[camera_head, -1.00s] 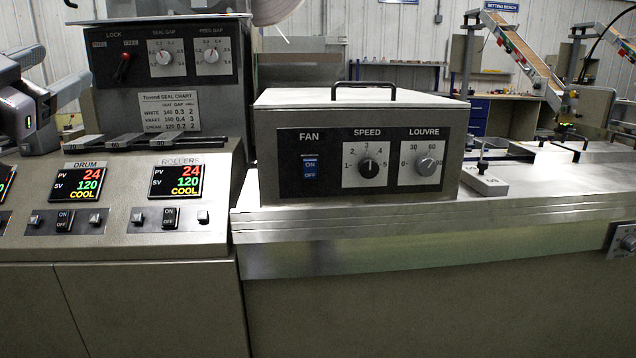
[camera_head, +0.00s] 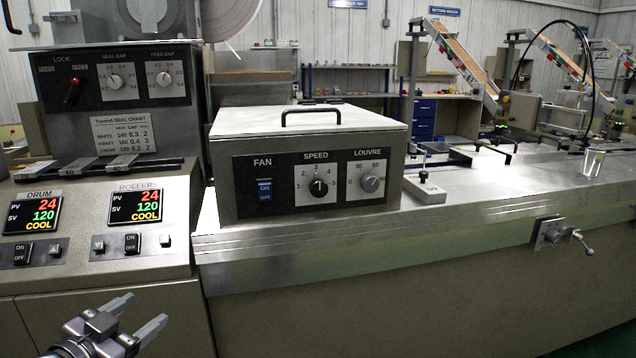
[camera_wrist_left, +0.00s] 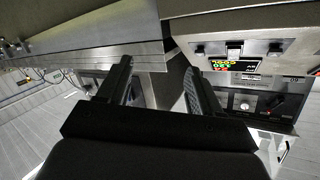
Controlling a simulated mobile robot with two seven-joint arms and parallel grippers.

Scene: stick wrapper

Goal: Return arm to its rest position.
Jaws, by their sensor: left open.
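My left gripper (camera_head: 143,310) is at the lower left of the head view, in front of the machine's front panels and below the control panel. Its two light fingers are apart with nothing between them. In the left wrist view, the left gripper (camera_wrist_left: 158,82) shows two dark fingers apart and empty, with the machine behind them. My right gripper is not in view.
The drum and rollers panel (camera_head: 95,225) is above and behind the gripper. The fan box (camera_head: 315,160) stands on the metal bench (camera_head: 480,215) to the right. A crank handle (camera_head: 562,235) sticks out from the bench front. The space around the gripper looks clear.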

